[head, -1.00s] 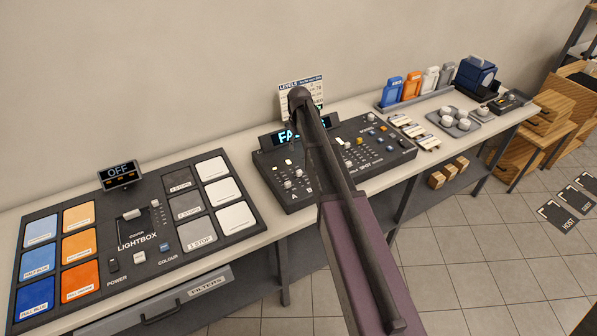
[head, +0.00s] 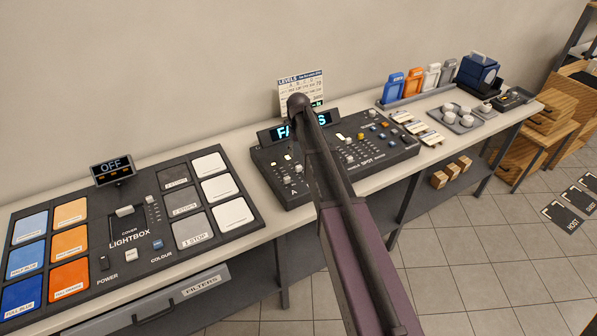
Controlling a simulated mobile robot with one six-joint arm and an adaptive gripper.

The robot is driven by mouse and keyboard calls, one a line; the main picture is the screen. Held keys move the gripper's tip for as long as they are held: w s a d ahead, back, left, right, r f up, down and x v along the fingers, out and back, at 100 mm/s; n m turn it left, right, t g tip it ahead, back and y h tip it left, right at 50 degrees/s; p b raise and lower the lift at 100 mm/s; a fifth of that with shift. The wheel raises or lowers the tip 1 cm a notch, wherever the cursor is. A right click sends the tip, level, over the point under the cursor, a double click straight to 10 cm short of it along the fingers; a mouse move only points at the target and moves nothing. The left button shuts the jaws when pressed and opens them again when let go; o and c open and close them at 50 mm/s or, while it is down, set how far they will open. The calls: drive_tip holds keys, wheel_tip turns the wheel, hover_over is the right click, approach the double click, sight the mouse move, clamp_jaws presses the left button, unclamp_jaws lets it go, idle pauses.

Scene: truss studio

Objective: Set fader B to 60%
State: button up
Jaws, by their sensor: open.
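The dark fader console (head: 285,200) stands on the bench in the middle of the head view. Its left part carries small pale fader caps. The cap that seems to be fader B (head: 299,168) sits right of and farther up than a neighbouring cap (head: 287,180). Its exact percentage is too small to read. A display (head: 282,133) behind the console shows cyan letters, partly hidden by my arm. My arm crosses in front of the console's middle and hides part of it. My gripper does not show.
A lightbox panel (head: 128,236) with coloured filter tiles fills the left of the bench, with an OFF display (head: 112,168) behind it. A levels card (head: 290,84) stands by the wall.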

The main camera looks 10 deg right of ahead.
sight(298, 166)
drive_tip(key=shift+f+b, duration=3.7)
drive_tip(key=shift+f, duration=0.35)
drive_tip(key=shift+d, duration=0.1)
clamp_jaws()
